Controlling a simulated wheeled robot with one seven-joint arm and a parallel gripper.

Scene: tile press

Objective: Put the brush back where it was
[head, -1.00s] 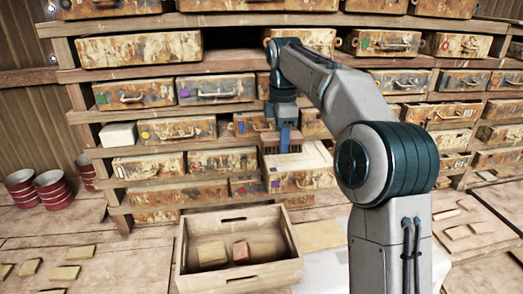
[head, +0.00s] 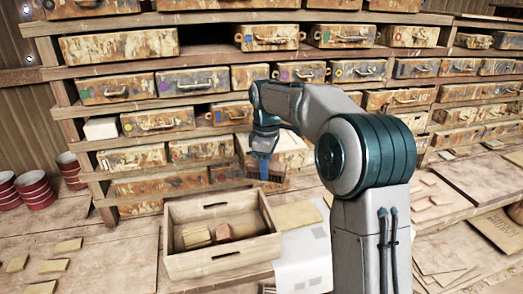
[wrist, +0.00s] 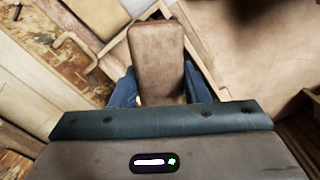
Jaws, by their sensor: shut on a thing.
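The brush shows in the wrist view as a brown wooden block (wrist: 157,50) between my blue fingers. My gripper (head: 264,168) is shut on it. In the head view the brush (head: 268,184) hangs under the fingers as a small dark brown shape, in the air near the back right corner of the wooden crate (head: 225,264). Its underside is hidden in the wrist view.
The crate holds a tan block (head: 196,237) and a reddish block (head: 243,231). Behind my gripper, a pale-topped box (head: 290,143) juts from shelves of worn cases. Red tins (head: 34,190) stand left. Tan pieces (head: 53,267) lie on the bench.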

